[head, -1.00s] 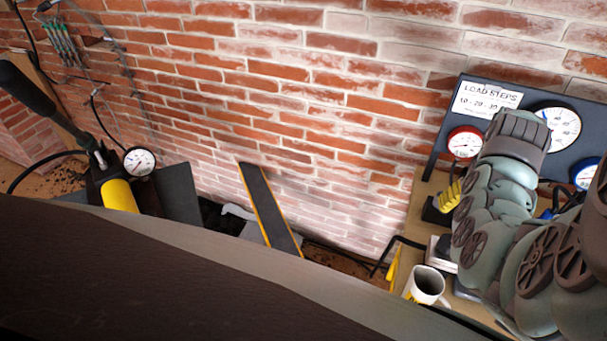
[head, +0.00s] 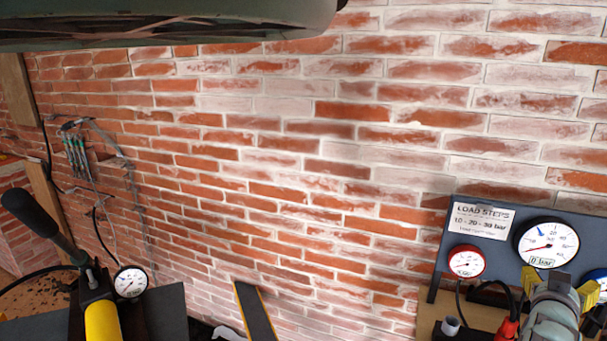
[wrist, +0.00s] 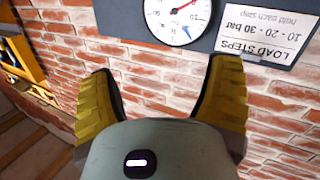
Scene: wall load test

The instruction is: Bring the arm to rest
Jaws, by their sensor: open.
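My gripper (head: 559,283) is at the lower right of the head view, in front of the dark gauge panel (head: 590,210). Its yellow ribbed fingers stand wide apart. In the wrist view my gripper (wrist: 160,85) is open with nothing between its fingers, only brick wall (wrist: 150,75) behind. The wrist view appears upside down, with the panel's white dial (wrist: 176,18) and load steps sign (wrist: 268,30) at the top. Part of my arm crosses the top left of the head view.
The panel carries a large white gauge (head: 546,243) and a red-rimmed gauge (head: 466,261). A hand pump with a yellow cylinder (head: 101,318) and gauge (head: 130,282) stands at lower left. Thin tubes (head: 77,155) hang on the wall. A dark orange-edged strip (head: 255,312) leans low centre.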

